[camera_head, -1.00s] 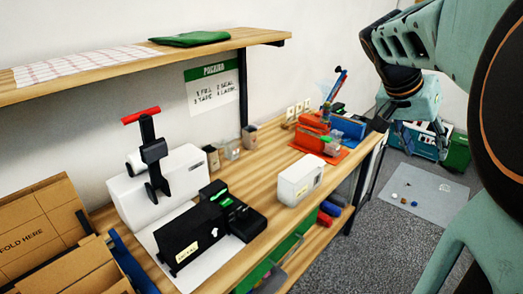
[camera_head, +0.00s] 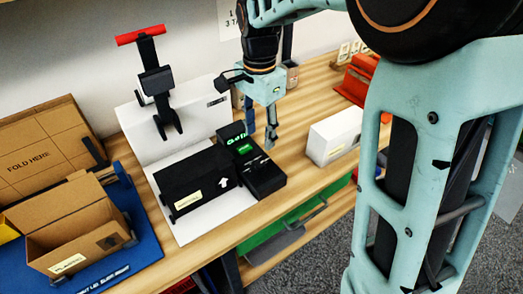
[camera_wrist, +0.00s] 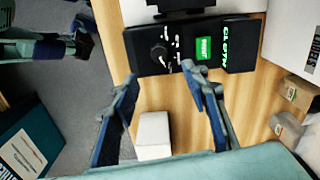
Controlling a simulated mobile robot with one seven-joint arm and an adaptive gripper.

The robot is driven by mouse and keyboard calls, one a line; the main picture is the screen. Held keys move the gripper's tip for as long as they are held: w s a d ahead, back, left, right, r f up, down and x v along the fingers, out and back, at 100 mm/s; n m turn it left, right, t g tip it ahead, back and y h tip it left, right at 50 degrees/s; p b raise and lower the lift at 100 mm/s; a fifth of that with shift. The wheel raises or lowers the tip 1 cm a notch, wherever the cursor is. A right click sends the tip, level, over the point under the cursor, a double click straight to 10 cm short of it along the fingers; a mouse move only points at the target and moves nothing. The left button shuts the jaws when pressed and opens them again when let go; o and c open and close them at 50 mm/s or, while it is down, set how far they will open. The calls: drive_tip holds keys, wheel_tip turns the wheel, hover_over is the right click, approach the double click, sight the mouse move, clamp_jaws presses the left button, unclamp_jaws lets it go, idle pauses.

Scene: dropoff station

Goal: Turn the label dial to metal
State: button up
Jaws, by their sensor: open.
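The label printer (camera_head: 262,179) is a black unit on the wooden bench. Its control panel faces the wrist camera. The round black label dial (camera_wrist: 159,53) has a white pointer and small white marks around it, too small to read. Beside it are a green PRINT button (camera_wrist: 203,48) and a display (camera_wrist: 238,46) reading CLOTH in green. My gripper (camera_head: 262,138) is just behind and right of the printer in the head view. In the wrist view my gripper (camera_wrist: 160,74) is open and empty, with the dial beyond and between its fingertips. No contact with the dial shows.
A white box (camera_head: 336,135) stands on the bench to the right. A white sealer with a red-handled press (camera_head: 157,85) stands behind the printer. An open cardboard box (camera_head: 75,232) sits on a blue base at left. Bare bench (camera_head: 290,165) lies between printer and white box.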

sight(260, 164)
wheel_tip(260, 164, down, 11)
drive_tip(key=shift+r, duration=0.2)
idle(0.3)
clamp_jaws()
